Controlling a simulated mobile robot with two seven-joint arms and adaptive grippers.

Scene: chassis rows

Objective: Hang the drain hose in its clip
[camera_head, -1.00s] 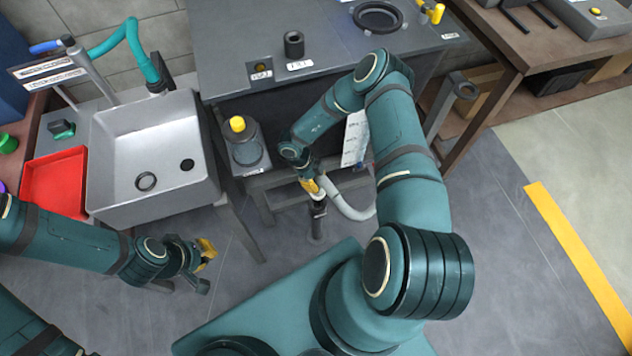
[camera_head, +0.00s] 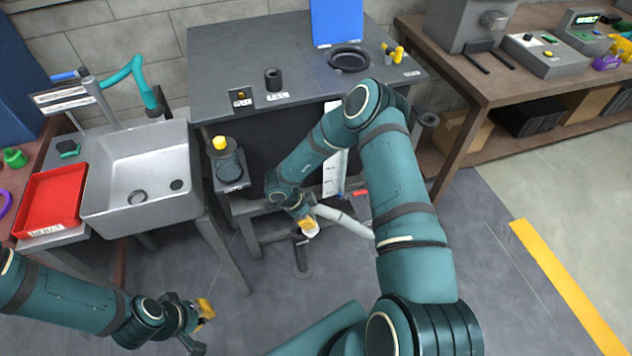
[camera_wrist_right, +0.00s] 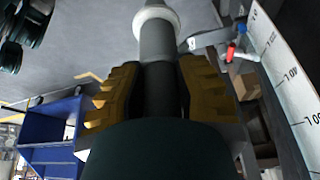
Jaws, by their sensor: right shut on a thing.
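The light grey drain hose (camera_head: 345,222) runs from my right gripper (camera_head: 308,226) to the right, behind my right arm, in the head view. The right gripper's yellow fingers are shut on the hose. In the right wrist view, the fingers (camera_wrist_right: 155,95) flank a dark grey length of the hose (camera_wrist_right: 155,42), with a white collar beyond them. A dark upright post (camera_head: 303,256) stands on the floor just below the gripper. I cannot make out the clip for certain. My left gripper (camera_head: 200,314) is empty at lower left, its finger opening unclear.
The sink (camera_head: 140,185) and a red tray (camera_head: 52,200) stand at left. A dark bench (camera_head: 225,62) is behind the right gripper, with a white marked board (camera_head: 333,165) below its top. In the wrist view, a grey bracket (camera_wrist_right: 208,40) with red and blue parts is close to the hose.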

